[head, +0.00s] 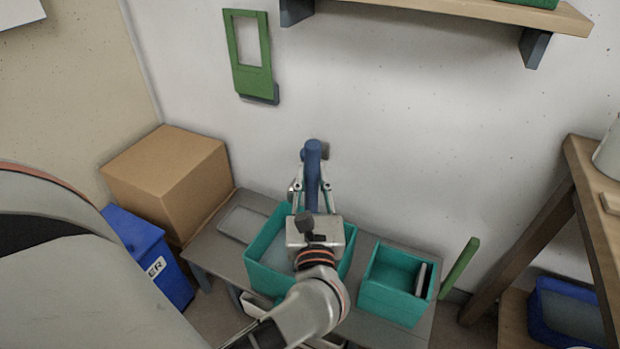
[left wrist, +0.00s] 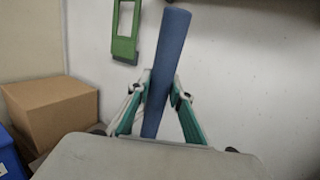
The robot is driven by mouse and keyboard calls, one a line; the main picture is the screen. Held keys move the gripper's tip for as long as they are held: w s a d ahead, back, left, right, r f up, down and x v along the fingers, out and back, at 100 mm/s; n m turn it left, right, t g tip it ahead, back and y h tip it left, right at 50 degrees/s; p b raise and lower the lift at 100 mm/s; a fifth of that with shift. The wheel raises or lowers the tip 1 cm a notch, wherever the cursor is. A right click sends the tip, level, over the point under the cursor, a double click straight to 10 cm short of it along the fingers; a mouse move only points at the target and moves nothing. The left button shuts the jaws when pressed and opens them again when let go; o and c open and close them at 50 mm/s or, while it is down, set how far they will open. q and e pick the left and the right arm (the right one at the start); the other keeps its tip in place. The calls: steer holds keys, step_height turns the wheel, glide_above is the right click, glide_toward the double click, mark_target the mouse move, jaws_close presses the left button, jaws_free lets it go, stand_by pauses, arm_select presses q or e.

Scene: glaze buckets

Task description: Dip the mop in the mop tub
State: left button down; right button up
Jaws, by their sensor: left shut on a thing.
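My left gripper (head: 314,192) is shut on the blue handle of the mop (head: 313,160), and it also shows in the left wrist view (left wrist: 162,84). The handle (left wrist: 166,55) stands nearly upright, slightly tilted, between the fingers there. The mop's lower end is hidden behind my gripper and wrist. A larger teal tub (head: 263,248) with a greyish inside lies below my gripper in the head view. A smaller teal tub (head: 390,303) stands to its right. No label shows which one is the mop tub. I cannot tell whether the mop touches either tub.
The tubs stand on a grey bench (head: 215,262) against the wall. A cardboard box (head: 170,180) and a blue lettered bin (head: 145,250) are at left. A green board (head: 460,268) leans right of the tubs. A wooden shelf (head: 480,10) overhangs the wall above.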

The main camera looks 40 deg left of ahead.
mark_target(313, 149)
arm_select(q)
step_height(313, 149, up, 9)
steer(key=p, duration=0.5)
steer(key=shift+r, duration=0.2)
step_height(313, 149, up, 6)
steer(key=p, duration=0.4)
steer(key=shift+f+p, duration=0.2)
steer(key=shift+p, duration=0.1)
steer(key=shift+r+p, duration=0.4)
steer(key=shift+r, duration=0.2)
arm_select(e)
steer(key=r, duration=0.1)
steer(key=s+r, duration=0.2)
steer(key=shift+s+d+r+m, duration=0.15)
steer(key=shift+d+m, duration=0.1)
steer(key=shift+m, duration=0.15)
steer(key=shift+w+d+r, duration=0.15)
steer(key=shift+w+r, duration=0.2)
steer(key=shift+w, duration=0.1)
